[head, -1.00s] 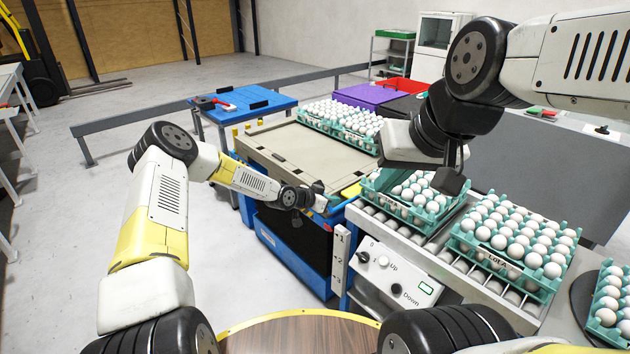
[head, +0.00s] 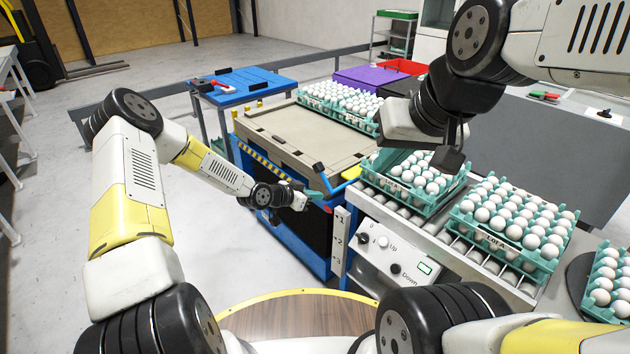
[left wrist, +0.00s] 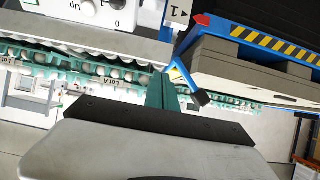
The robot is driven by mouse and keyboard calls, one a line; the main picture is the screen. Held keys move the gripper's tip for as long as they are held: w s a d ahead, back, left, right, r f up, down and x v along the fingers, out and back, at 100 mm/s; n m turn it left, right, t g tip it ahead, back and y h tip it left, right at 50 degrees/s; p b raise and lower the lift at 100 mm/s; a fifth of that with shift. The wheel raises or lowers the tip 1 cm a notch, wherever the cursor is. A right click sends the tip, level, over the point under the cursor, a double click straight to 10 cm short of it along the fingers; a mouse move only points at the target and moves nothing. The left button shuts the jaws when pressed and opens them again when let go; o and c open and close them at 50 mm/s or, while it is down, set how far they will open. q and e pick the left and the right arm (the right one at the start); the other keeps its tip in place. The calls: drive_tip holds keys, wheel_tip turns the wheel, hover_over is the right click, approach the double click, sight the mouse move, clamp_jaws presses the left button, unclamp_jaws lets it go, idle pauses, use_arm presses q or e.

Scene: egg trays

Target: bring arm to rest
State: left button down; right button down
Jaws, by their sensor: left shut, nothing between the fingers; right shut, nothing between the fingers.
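My left gripper (head: 316,195) is shut and empty. In the head view it is in front of the blue-framed cart, near the cart's right front corner. In the left wrist view its teal fingers (left wrist: 162,92) are together with nothing between them. My right gripper (head: 450,158) is over the left egg tray (head: 405,193) on the roller conveyor, its dark fingers pointing down. It is shut and empty. It hides part of that tray. Whether its fingertips touch the eggs I cannot tell.
The cart top (head: 285,145) is bare in front, with a full egg tray (head: 340,123) at its back. Another egg tray (head: 505,247) sits on the conveyor. The control box (head: 385,252) is right of my left gripper. A blue table (head: 240,85) stands behind.

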use_arm(q)
drive_tip(key=s+a+r+n+y, duration=0.1)
drive_tip(key=s+a+r+y, duration=0.2)
drive_tip(key=a+r, duration=0.35)
drive_tip(key=s+a+r+n+g+y, duration=0.15)
drive_tip(key=s+a+r, duration=0.25)
drive_tip(key=r, duration=0.5)
drive_tip(key=s+a+r+n+t+y, duration=0.1)
drive_tip(key=s+a+r+y, duration=0.2)
drive_tip(key=a+r, duration=0.35)
drive_tip(key=s+r+n, duration=0.2)
drive_tip(key=s+r, duration=0.2)
drive_tip(key=s, duration=0.4)
drive_tip(key=s+a+r+n, duration=0.1)
drive_tip(key=s+r, duration=0.3)
drive_tip(key=s, duration=0.4)
drive_tip(key=s+a+r+n, duration=0.1)
drive_tip(key=s+r+n, duration=0.2)
drive_tip(key=s+r, duration=0.2)
drive_tip(key=s+g, duration=0.1)
drive_tip(key=s, duration=0.2)
drive_tip(key=shift+s, duration=0.35)
